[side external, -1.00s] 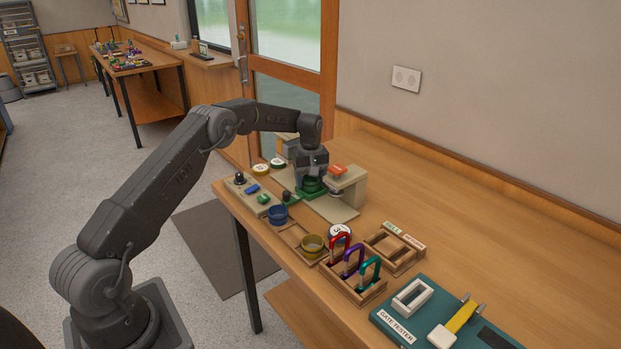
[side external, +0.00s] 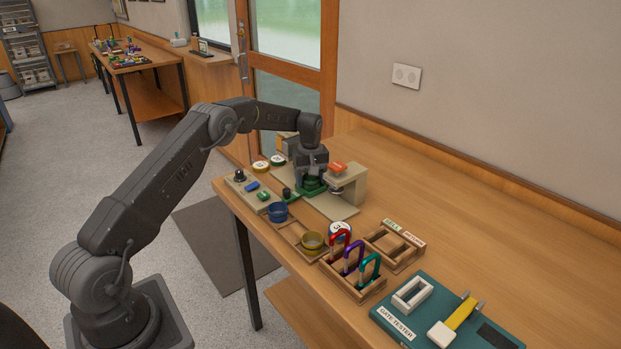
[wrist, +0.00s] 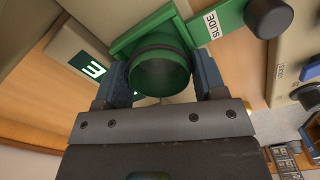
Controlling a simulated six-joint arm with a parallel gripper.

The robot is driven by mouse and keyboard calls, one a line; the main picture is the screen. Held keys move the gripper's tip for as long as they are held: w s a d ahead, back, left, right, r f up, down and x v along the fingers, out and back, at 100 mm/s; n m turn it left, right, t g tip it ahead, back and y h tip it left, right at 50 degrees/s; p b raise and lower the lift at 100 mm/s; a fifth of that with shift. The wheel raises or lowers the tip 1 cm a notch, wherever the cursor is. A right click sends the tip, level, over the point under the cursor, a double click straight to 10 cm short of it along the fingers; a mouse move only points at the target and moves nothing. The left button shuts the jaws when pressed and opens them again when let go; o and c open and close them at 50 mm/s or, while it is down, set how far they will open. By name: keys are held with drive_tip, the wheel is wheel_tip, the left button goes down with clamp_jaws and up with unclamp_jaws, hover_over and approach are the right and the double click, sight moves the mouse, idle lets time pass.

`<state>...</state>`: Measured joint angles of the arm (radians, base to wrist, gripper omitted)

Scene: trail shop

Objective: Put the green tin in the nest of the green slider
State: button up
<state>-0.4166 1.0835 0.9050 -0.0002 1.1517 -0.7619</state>
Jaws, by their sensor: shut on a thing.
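The green tin (wrist: 160,72) is between the two fingers of my gripper (wrist: 162,82) in the wrist view. My gripper is shut on it. In the side view the tin (side external: 313,184) is under my gripper (side external: 313,178), at the green slider (side external: 299,196). The slider's green frame (wrist: 145,32), its SLIDE label and its dark round knob (wrist: 268,17) lie close around the tin's far side. The nest is mostly hidden by the tin, and I cannot tell whether the tin rests on its floor.
A beige press (side external: 352,184) with an orange top stands just right of my gripper. A rack of carabiners (side external: 352,275) and a teal gate tester (side external: 440,315) are farther right.

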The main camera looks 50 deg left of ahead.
drive_tip(key=o, duration=1.1)
drive_tip(key=shift+s+f, duration=0.1)
drive_tip(key=shift+f, duration=0.1)
wheel_tip(320, 180, up, 8)
drive_tip(key=shift+r, duration=0.2)
idle(0.4)
